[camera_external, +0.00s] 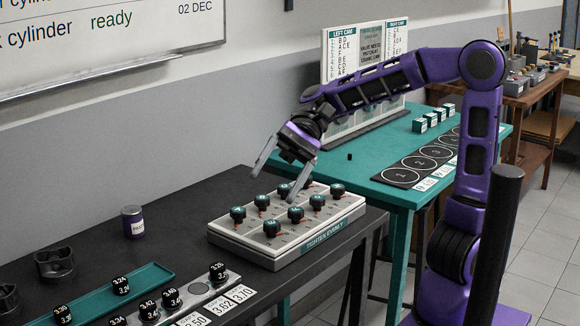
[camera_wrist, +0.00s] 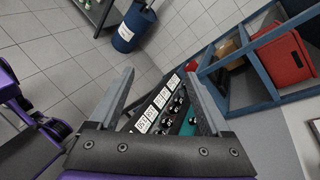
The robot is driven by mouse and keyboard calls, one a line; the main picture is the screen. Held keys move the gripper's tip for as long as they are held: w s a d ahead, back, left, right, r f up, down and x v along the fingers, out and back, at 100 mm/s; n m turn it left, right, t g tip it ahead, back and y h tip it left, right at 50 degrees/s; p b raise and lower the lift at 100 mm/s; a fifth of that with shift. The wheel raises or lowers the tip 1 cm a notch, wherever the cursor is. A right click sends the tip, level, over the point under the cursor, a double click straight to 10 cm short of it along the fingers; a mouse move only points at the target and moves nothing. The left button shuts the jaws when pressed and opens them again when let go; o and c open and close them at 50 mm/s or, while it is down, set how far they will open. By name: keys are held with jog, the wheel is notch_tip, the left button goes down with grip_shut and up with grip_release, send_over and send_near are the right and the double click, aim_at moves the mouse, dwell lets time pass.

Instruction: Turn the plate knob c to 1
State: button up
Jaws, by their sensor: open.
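The plate (camera_external: 300,247) is a pale raised board on the right end of the black bench, marked "TIGHTEN EVENLY" on its front edge. It carries several black knobs with teal caps in two rows, such as one at the front left (camera_external: 271,228). The letters are too small to tell which is knob c or its setting. My gripper (camera_external: 278,186) is open and empty above the back left of the plate; one finger overlaps a back-row knob in the picture, and I cannot tell whether they touch. In the wrist view, my open fingers (camera_wrist: 160,75) show, but not the plate.
A teal table (camera_external: 385,160) with signboards (camera_external: 365,75) stands behind right. In the wrist view are a blue bin (camera_wrist: 133,28) and red box (camera_wrist: 284,60).

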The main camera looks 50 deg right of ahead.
jog(key=shift+w+a+r+n+h, duration=0.65)
jog(key=shift+w+a+r, duration=0.5)
jog(key=shift+w, duration=0.95)
jog(key=n+t+h+p, duration=0.4)
jog(key=n+h+p, duration=0.2)
jog(key=n+h, duration=0.55)
send_over(285, 186)
notch_tip(285, 186, down, 6)
notch_tip(285, 186, down, 17)
jog(key=shift+s+r+b, duration=0.1)
jog(key=shift+b, duration=0.9)
grip_shut()
